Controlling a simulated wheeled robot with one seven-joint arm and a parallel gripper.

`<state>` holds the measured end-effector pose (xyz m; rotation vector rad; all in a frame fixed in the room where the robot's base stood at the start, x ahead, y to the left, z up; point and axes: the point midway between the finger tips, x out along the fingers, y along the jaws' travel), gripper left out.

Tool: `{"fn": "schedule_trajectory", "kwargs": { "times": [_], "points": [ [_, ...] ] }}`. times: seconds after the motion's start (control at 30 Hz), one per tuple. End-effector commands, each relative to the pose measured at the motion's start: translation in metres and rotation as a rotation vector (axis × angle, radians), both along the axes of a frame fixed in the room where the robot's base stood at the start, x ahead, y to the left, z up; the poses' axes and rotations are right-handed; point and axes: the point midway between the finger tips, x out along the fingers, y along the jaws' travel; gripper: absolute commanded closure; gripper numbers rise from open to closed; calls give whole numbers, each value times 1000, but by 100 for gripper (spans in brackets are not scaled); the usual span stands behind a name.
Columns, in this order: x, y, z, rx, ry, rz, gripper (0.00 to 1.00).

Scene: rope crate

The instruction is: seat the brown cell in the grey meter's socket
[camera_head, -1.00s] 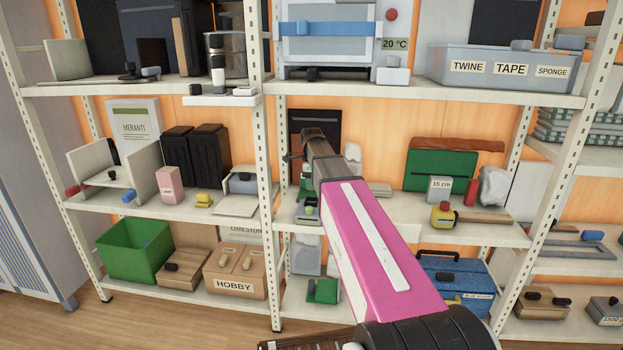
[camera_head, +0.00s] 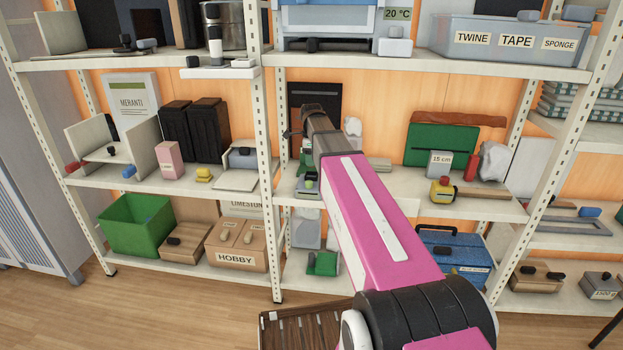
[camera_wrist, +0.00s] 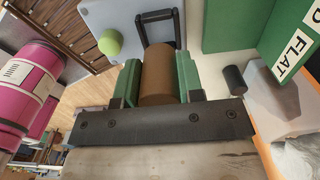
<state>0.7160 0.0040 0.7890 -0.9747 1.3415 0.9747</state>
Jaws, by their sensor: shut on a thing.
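The brown cell (camera_wrist: 157,78) is a brown cylinder between the two green fingers of my gripper (camera_wrist: 158,92) in the wrist view. My gripper is shut on it. The grey meter (camera_wrist: 94,18) lies beyond the fingertips, with a light-green round knob and a black frame-like socket (camera_wrist: 142,32). The cell's far end overlaps the socket in the picture; I cannot tell whether they touch. In the head view my gripper (camera_head: 304,163) is just above and behind the grey meter (camera_head: 307,193) on the middle shelf. The cell cannot be made out there.
A dark upright panel (camera_head: 328,100) stands behind my gripper. A rack post (camera_head: 266,150) is close on the left. The shelf above limits height.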

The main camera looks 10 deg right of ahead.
Motion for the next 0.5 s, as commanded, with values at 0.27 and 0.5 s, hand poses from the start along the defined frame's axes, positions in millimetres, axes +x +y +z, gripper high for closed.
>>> {"fn": "schedule_trajectory", "kwargs": {
  "times": [0.27,0.5],
  "points": [
    [0,0,-10,0,1,0,98],
    [0,0,-18,0,0,0,98]
  ]
}}
